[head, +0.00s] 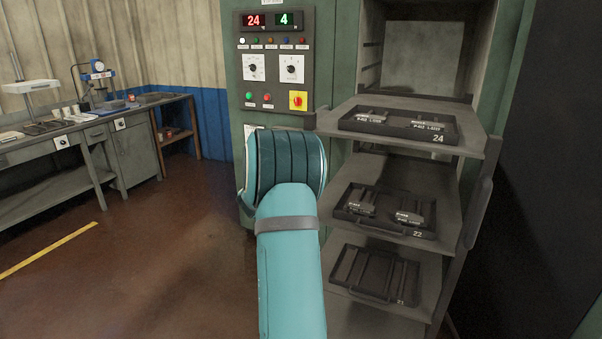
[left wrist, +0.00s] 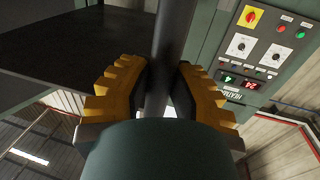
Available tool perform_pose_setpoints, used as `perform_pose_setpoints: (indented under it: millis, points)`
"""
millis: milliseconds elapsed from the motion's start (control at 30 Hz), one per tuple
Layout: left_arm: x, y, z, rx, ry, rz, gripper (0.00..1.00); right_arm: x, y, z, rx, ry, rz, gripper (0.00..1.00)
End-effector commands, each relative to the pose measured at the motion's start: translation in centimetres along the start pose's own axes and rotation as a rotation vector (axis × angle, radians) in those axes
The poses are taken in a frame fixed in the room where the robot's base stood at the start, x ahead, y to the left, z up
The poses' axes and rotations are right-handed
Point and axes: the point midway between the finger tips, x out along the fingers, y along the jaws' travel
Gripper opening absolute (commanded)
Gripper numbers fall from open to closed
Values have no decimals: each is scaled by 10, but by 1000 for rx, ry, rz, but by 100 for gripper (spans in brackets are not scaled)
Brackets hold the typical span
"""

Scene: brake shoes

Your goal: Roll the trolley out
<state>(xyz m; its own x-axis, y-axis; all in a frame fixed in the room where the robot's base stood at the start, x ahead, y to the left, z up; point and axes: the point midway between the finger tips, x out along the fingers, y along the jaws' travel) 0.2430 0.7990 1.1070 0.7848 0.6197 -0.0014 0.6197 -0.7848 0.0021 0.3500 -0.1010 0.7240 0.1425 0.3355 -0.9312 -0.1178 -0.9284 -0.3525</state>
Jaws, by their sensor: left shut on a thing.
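The grey trolley (head: 472,132) stands at the right, at the opening of the green oven cabinet, with several shelves stacked one above another. In the left wrist view, the orange toothed jaws of my left gripper (left wrist: 165,95) are closed around a dark upright bar (left wrist: 172,40), which appears to be part of the trolley. A dark flat shelf (left wrist: 70,50) lies beside the bar. In the head view a teal arm (head: 290,255) reaches up in front of the trolley's left side and hides the gripper and the bar. My right gripper is not in view.
Tray 24 (head: 395,131) and tray 22 (head: 386,224) hold labelled pieces; tray 21 (head: 372,283) looks empty. The cabinet's control panel (head: 273,60) shows 24 and 4. A workbench (head: 100,135) stands at the far left. Open brown floor (head: 150,250) lies between bench and cabinet.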

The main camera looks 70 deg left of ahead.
Motion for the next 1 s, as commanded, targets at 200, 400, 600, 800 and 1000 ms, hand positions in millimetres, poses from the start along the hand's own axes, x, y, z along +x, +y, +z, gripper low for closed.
perform_pose_setpoints:
  millis: [200,400,600,800,1000]
  points:
    - [0,0,-1,1,2,2,0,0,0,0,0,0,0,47]
    - [0,0,0,0,1,2,0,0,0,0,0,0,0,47]
    - [0,0,0,0,1,2,46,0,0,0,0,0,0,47]
    - [0,0,-1,0,2,1,52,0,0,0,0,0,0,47]
    - [-4,0,-1,1,2,0,52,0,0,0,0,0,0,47]
